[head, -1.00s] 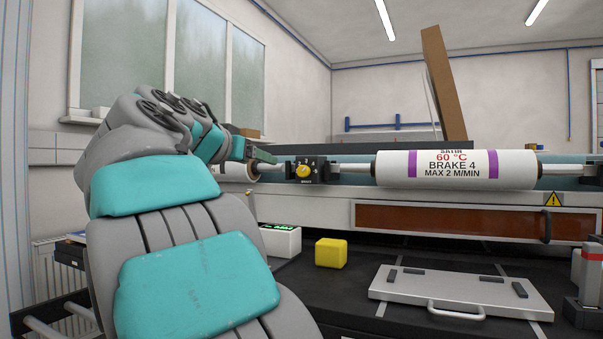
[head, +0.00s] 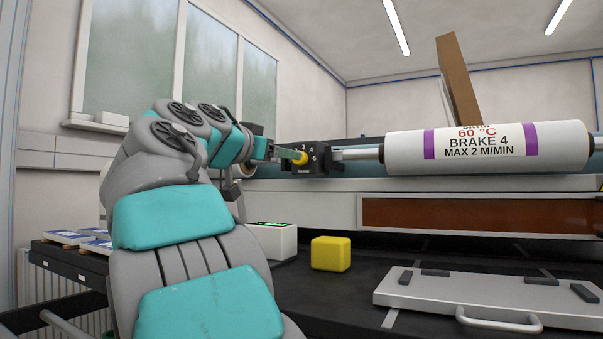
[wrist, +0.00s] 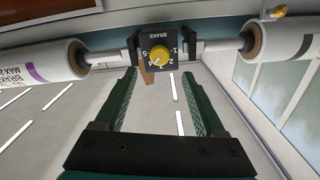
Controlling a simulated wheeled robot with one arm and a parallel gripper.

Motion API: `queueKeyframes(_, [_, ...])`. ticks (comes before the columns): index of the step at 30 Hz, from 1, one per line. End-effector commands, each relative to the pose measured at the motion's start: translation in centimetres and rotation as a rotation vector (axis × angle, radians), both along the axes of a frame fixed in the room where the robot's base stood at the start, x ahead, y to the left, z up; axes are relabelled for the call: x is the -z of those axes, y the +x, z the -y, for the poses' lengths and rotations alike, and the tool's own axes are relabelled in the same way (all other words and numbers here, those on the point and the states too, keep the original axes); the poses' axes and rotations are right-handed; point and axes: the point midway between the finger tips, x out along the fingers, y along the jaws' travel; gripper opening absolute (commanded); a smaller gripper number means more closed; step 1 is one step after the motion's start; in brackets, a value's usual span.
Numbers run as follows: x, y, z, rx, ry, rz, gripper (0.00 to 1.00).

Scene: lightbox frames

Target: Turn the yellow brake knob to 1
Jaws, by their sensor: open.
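The yellow brake knob (head: 300,158) sits on a black dial block (head: 318,157) at the left end of the roller shaft. In the wrist view the knob (wrist: 159,54) faces me on its numbered plate, with the word BRAKE above it. A pale mark on the knob seems to point down-left there, towards a digit that looks like 4. My gripper (wrist: 158,78) is open, with a green finger to each side of the knob and nothing between the pads. In the head view my gripper (head: 287,153) is right at the knob; contact cannot be told.
A white roll (head: 487,148) labelled BRAKE 4, MAX 2 M/MIN lies to the right of the dial. Below are a yellow cube (head: 331,254), a white box with a green display (head: 272,240) and a grey handled plate (head: 470,298). A brown board (head: 459,80) leans behind the roll.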

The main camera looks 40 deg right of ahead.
Motion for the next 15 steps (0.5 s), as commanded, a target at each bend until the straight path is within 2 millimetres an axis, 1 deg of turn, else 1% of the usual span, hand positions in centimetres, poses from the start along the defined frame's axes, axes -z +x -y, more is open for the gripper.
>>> queueKeyframes(1, [0.6, 0.0, 0.1, 0.001, 0.001, 0.000, 0.72])
queueKeyframes(5, [0.4, 0.2, 0.7, 0.001, 0.002, 0.000, 0.72])
queueKeyframes(8, [0.3, 0.6, 1.5, 0.001, 0.002, 0.000, 0.72])
queueKeyframes(15, [0.4, 2.1, 4.8, -0.001, 0.002, -0.003, 0.72])
